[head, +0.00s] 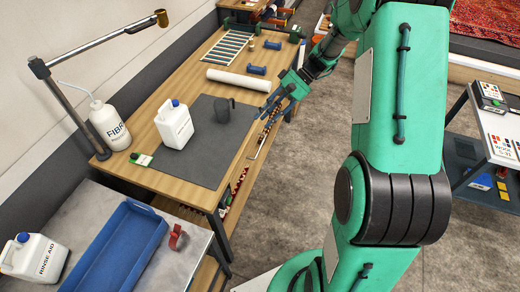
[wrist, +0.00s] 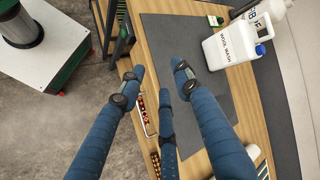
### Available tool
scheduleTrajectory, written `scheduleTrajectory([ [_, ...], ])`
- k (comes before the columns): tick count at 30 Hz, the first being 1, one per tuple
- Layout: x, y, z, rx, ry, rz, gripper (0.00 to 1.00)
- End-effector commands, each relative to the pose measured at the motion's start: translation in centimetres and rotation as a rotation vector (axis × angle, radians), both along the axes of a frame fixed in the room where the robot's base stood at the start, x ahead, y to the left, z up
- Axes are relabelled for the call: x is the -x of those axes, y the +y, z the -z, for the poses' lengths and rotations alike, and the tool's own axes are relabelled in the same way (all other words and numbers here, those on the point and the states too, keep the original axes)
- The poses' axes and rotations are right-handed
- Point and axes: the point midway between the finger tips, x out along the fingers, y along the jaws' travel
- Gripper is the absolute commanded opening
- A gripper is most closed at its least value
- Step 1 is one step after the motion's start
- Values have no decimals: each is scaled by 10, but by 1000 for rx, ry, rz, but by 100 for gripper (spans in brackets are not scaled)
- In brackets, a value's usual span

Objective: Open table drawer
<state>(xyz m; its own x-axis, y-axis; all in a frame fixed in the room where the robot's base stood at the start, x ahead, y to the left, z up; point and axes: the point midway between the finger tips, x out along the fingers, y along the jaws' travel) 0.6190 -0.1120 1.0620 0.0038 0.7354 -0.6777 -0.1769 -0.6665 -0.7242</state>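The wooden table (head: 185,85) carries a dark grey mat (head: 205,160). On its aisle-side edge is a drawer with a thin silver bar handle (head: 259,149); the handle also shows in the wrist view (wrist: 149,130). A narrow strip of small orange and dark items shows between the handle and the tabletop, so the drawer looks slightly out, but I cannot be sure. My gripper (head: 271,104) is over this edge near the handle's far end. In the wrist view its blue fingers (wrist: 158,68) are spread apart with nothing between them. Contact with the handle cannot be told.
A blue tray (head: 112,250) lies on the nearer metal bench. The concrete floor (head: 290,190) beside the table is clear. A cart (head: 490,140) stands right.

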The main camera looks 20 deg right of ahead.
Motion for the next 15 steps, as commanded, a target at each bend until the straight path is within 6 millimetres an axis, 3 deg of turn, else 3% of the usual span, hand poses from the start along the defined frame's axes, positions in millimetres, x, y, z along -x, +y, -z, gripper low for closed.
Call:
scheduleTrajectory([
  [1,-5,-8,15,-28,4,12,33],
  [15,-39,-72,130,-279,-47,129,33],
])
